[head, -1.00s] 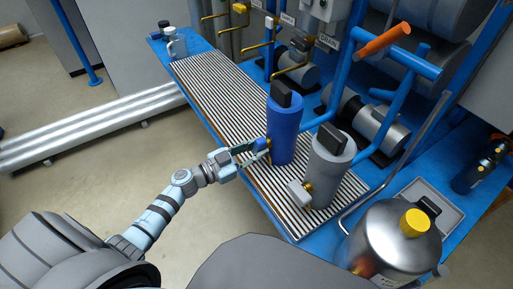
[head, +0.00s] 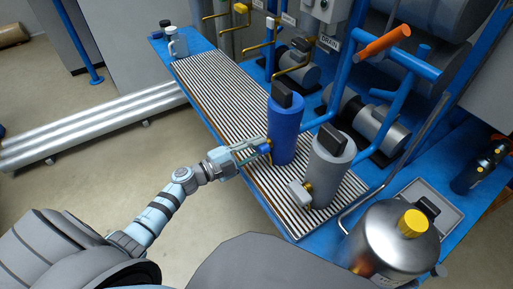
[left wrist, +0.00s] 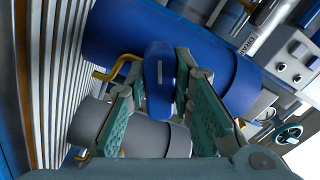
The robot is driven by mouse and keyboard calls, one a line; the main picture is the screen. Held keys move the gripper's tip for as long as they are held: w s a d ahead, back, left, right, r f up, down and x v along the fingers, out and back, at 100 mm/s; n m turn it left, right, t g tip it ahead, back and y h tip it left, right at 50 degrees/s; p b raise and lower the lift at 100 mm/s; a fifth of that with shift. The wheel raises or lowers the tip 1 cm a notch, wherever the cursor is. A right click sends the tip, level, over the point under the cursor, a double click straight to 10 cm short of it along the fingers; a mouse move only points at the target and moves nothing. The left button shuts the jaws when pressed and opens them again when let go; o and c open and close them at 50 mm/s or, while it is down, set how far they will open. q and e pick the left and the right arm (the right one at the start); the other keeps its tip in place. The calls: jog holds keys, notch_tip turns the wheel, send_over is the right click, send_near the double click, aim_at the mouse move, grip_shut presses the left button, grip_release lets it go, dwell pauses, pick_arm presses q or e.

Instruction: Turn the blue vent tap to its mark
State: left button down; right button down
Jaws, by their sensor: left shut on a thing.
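The blue vent tap (head: 264,149) sits low on the side of the blue cylinder (head: 285,128) that stands on the ribbed rack. My left gripper (head: 256,152) reaches it from the left and is shut on its handle. In the left wrist view the tap's blue handle (left wrist: 159,82), with a short pale line on it, lies between the two green-padded fingers of my left gripper (left wrist: 160,65). The blue cylinder also shows behind it (left wrist: 110,35). I cannot make out the mark on the tap's body. My right gripper is not in view.
A grey cylinder (head: 329,170) with its own pale tap (head: 299,193) stands close to the right of the blue one. A steel tank with a yellow cap (head: 392,245) is at the front right. The ribbed rack (head: 215,90) is clear further left.

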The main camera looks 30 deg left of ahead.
pick_arm(q)
jog(key=m, duration=0.5)
jog(key=shift+r+b, duration=0.1)
jog(key=shift+b, duration=0.3)
jog(key=shift+m, duration=0.3)
jog(key=c, duration=1.4)
grip_release()
jog(key=shift+a, duration=0.1)
jog(key=v, duration=1.2)
